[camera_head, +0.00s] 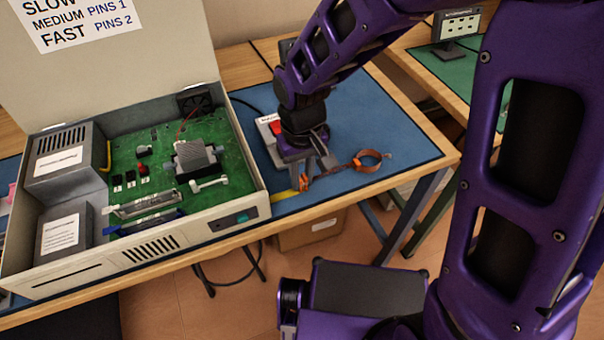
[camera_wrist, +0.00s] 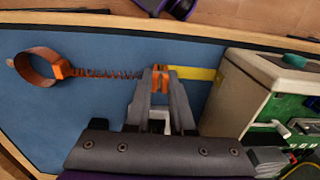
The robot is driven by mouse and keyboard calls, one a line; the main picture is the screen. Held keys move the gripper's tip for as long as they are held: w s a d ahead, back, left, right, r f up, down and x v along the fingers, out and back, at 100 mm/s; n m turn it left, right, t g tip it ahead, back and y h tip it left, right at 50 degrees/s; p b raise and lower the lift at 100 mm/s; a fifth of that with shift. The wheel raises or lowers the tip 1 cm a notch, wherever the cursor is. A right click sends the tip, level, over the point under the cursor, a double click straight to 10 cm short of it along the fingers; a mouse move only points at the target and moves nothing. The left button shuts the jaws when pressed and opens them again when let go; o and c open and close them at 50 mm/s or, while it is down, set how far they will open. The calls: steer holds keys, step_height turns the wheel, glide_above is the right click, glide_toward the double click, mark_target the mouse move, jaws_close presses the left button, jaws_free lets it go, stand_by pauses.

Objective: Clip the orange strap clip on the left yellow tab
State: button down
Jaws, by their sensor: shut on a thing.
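My gripper (camera_head: 305,176) is over the blue mat, just right of the open case. Its fingers are shut on the orange strap clip (camera_head: 304,184), which also shows between the fingertips in the wrist view (camera_wrist: 160,77). An orange coiled cord (camera_wrist: 108,73) runs from the clip to the orange wrist strap loop (camera_wrist: 37,66). One yellow tab (camera_wrist: 196,73) sticks out from the case toward the clip; it also shows in the head view (camera_head: 284,195). The clip is at the tab's free end. I cannot tell whether it grips the tab.
The open case (camera_head: 250,205) holds a green circuit board (camera_head: 125,160) and grey boxed units. A device with a red switch (camera_head: 276,127) stands behind my gripper. The blue mat (camera_head: 400,130) is mostly clear to the right. A monitor (camera_head: 458,28) stands on another table.

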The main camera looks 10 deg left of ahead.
steer(key=c, duration=0.7)
jaws_free()
steer(key=shift+o, duration=0.3)
steer(key=shift+o, duration=1.3)
steer(key=shift+r+p, duration=0.6)
steer(key=shift+r, duration=0.1)
steer(key=shift+r+p, duration=2.45)
steer(key=shift+r, duration=0.5)
